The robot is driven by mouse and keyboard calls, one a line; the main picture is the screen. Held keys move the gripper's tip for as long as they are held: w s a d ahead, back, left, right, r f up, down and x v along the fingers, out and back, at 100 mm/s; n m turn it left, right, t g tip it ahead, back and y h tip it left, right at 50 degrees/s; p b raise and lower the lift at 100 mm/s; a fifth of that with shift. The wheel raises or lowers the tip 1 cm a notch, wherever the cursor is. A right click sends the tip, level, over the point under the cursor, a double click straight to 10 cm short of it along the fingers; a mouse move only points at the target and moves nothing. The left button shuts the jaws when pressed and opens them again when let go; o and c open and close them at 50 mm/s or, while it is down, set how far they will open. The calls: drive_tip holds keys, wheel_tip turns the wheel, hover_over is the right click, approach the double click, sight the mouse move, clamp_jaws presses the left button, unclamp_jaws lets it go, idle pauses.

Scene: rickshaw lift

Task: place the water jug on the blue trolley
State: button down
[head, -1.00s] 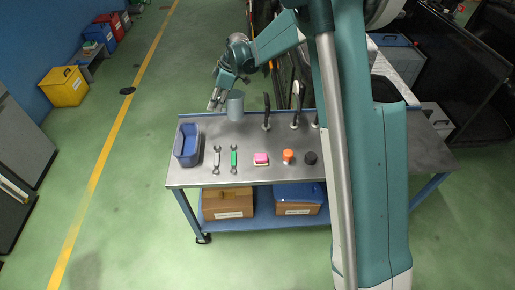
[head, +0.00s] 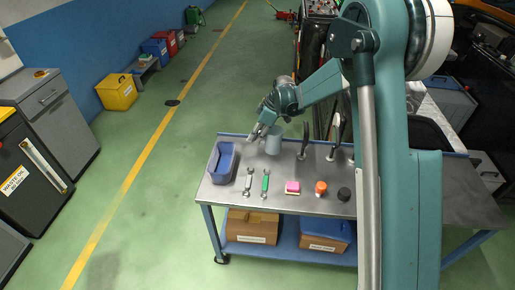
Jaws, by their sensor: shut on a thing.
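The water jug (head: 273,141) is a grey-blue cylinder at the back of the trolley's metal top, left of the tall black handles. My gripper (head: 258,132) reaches in from behind and is shut on the jug's upper left side. The jug is upright. I cannot tell whether its base touches the top or hangs just above it. The trolley (head: 224,196) has a grey metal top on a blue frame with a lower blue shelf. The fingertips are small and partly hidden by the jug.
Black handles (head: 305,142) stand right of the jug.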

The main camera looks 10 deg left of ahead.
drive_tip(key=shift+f, duration=0.65)
drive_tip(key=shift+f, duration=1.85)
drive_tip(key=shift+f+b, duration=0.15)
drive_tip(key=shift+b, duration=0.2)
drive_tip(key=c, duration=2.5)
unclamp_jaws()
drive_tip(key=p+v, duration=0.1)
drive_tip(key=v, duration=1.1)
drive_tip(key=shift+r, duration=0.3)
